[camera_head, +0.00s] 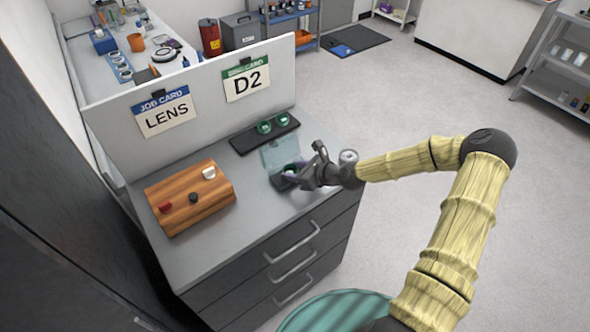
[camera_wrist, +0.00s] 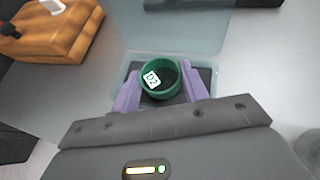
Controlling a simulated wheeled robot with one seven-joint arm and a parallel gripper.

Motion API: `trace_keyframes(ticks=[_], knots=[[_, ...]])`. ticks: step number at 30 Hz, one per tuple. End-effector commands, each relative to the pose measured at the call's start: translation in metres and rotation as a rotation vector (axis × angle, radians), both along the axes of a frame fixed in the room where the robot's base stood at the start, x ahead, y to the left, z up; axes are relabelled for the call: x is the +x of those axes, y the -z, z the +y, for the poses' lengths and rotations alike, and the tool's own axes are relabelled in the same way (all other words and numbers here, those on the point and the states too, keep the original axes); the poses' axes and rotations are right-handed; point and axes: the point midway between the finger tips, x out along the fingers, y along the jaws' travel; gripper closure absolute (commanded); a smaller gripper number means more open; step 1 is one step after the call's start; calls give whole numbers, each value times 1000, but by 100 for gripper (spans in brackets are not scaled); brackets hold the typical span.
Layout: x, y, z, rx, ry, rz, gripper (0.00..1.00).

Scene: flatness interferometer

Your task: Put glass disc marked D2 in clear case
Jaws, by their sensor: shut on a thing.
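The glass disc marked D2 (camera_wrist: 152,80) shows in the wrist view as a green-rimmed round piece with a white D2 label. My gripper (camera_wrist: 160,98) has its purple fingers on either side of the disc's rim and is shut on it. The clear case (camera_wrist: 205,72) is open, with its see-through lid (camera_wrist: 180,35) raised behind the disc and a dark lining below it. The disc is over or in the case base; I cannot tell whether it touches the lining. In the head view my gripper (camera_head: 293,172) is at the case, whose lid (camera_head: 281,153) stands open.
A dark tray (camera_head: 245,143) with two green-rimmed discs (camera_head: 273,125) lies behind the case. A wooden block with knobs (camera_head: 190,197) stands at left. Job cards reading LENS (camera_head: 166,115) and D2 (camera_head: 247,83) hang on the back panel. The grey counter (camera_head: 262,210) has free room between block and case.

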Motion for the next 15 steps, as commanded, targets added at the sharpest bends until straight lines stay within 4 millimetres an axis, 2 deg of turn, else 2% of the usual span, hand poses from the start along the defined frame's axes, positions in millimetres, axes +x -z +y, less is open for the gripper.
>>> trace_keyframes(ticks=[4, 5, 8, 15], knots=[[0, 2, 0, 1, 0, 1, 78], [0, 2, 0, 1, 0, 1, 54], [0, 2, 0, 1, 0, 1, 34], [0, 2, 0, 1, 0, 1, 34]])
